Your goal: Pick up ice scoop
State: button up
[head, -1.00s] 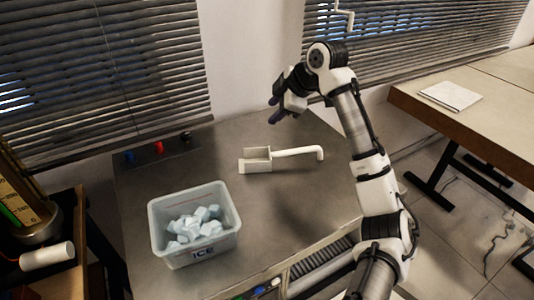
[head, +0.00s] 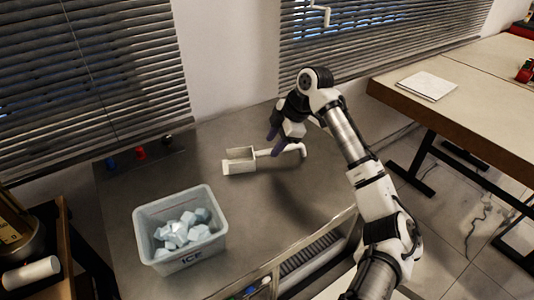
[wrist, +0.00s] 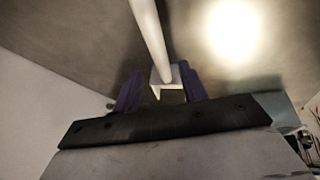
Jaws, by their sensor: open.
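The white ice scoop (head: 239,166) lies on the grey metal counter (head: 285,200), its square scoop end to the left and its handle to the right, ending in a hook. My gripper (head: 275,142) is open and above the handle, partly covering it in the head view. The gap in height between fingers and handle is hard to tell.
A clear bin (head: 150,252) marked ICE holds several ice chunks (head: 180,232) at the front left of the counter. Small dark, red and blue items (head: 140,153) stand at the back left. A table with a white pad (head: 427,85) is at the right.

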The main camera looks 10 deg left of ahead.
aim_at(271, 150)
jog(key=p+x, duration=0.1)
jog(key=x, duration=0.3)
jog(key=shift+s+f, duration=0.2)
jog(key=shift+f, duration=0.1)
jog(key=shift+c, duration=0.2)
grip_shut()
